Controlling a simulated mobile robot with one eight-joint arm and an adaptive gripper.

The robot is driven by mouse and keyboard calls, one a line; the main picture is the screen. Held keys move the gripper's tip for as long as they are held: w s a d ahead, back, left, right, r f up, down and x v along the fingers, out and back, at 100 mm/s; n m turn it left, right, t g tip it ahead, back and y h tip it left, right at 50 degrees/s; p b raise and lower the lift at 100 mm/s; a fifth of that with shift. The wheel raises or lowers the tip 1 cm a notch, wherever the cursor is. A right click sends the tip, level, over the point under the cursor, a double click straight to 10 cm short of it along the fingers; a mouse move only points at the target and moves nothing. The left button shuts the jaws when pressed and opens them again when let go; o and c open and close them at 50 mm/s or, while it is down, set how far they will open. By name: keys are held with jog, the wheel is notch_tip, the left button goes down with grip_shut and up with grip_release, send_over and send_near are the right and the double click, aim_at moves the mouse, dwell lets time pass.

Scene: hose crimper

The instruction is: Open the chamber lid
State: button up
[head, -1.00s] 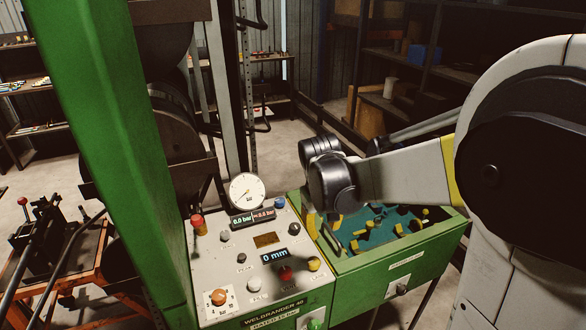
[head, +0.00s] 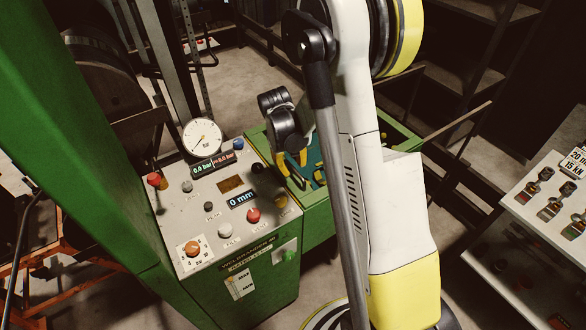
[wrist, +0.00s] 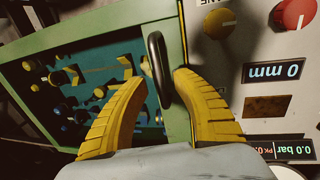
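The green chamber box (head: 318,218) stands right of the control panel; it also shows in the wrist view (wrist: 85,22). Inside its green rim is a teal surface with several yellow and dark parts. A black loop handle (wrist: 158,70) stands at the box's edge beside the panel. I cannot make out a separate lid panel or whether it is raised. My gripper (head: 292,172) is over the panel side of the box. In the wrist view its yellow fingers (wrist: 158,76) are apart, with the handle showing between their tips. Contact with the handle cannot be told.
The control panel (head: 225,240) carries knobs, buttons, a dial gauge (head: 202,137) and displays, close beside my gripper. A green column (head: 75,160) rises at the left. A white panel with fittings (head: 550,210) stands at the right. My arm covers much of the box.

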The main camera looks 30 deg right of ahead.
jog(key=shift+d+f, duration=0.1)
jog(key=shift+f, duration=0.3)
grip_shut()
